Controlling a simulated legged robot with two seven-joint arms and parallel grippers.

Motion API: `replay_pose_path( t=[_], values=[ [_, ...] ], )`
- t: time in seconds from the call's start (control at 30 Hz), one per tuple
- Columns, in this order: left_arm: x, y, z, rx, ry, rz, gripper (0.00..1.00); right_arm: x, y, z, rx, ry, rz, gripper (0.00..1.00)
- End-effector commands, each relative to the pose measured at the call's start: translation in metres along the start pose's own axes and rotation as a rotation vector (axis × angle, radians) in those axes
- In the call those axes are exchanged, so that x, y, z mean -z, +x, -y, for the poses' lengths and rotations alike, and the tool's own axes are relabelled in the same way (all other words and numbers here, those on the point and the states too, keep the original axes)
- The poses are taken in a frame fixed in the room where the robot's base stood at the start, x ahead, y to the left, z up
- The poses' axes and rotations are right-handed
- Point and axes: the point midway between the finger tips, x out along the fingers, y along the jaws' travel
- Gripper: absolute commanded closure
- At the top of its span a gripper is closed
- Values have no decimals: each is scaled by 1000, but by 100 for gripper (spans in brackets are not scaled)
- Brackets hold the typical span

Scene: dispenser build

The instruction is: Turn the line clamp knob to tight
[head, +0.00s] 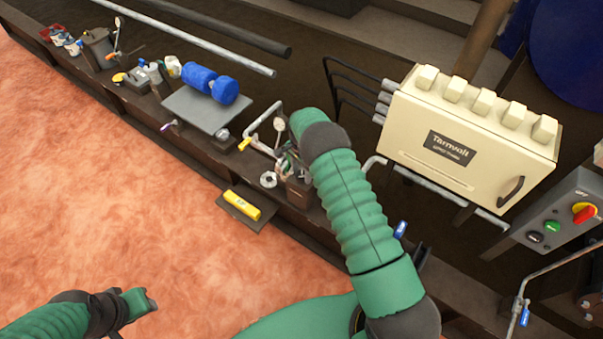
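My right arm crosses the middle of the head view, and my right gripper (284,158) is small and low at the bench edge, partly hidden by my own wrist. I cannot tell whether its fingers are open or shut. A small round grey-white knob (268,180) is on the front of the bench just below and left of that gripper; it may be the line clamp knob, but no label is readable. I cannot tell whether the gripper touches it. My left gripper (138,304) is low at the left, over the orange floor, away from the bench.
A yellow-handled bent pipe (262,124) stands beside the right gripper. A yellow cylinder (241,204) lies on a low ledge. A grey plate (205,112) with blue rolls is to the left. A cream box (470,140) and a grey control panel (560,215) are at the right.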

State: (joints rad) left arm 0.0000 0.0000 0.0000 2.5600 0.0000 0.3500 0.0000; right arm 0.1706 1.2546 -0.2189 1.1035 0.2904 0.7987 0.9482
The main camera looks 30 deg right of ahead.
Motion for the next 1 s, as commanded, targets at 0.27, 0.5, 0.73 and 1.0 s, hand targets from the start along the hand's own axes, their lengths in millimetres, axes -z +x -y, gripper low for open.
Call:
replay_pose_path(
  t=[0.27,0.5,0.73,1.0],
  values=[
    [0,0,0,0,0,0,64,-1,1,-2,-5,0,4,35],
    [1,-4,0,0,0,0,64,-1,-10,-2,-6,0,4,35],
    [4,-18,0,0,0,0,64,-1,-70,-1,-3,-1,3,35],
    [7,-31,0,0,0,0,64,0,-142,0,-4,-1,4,35]
  ],
)
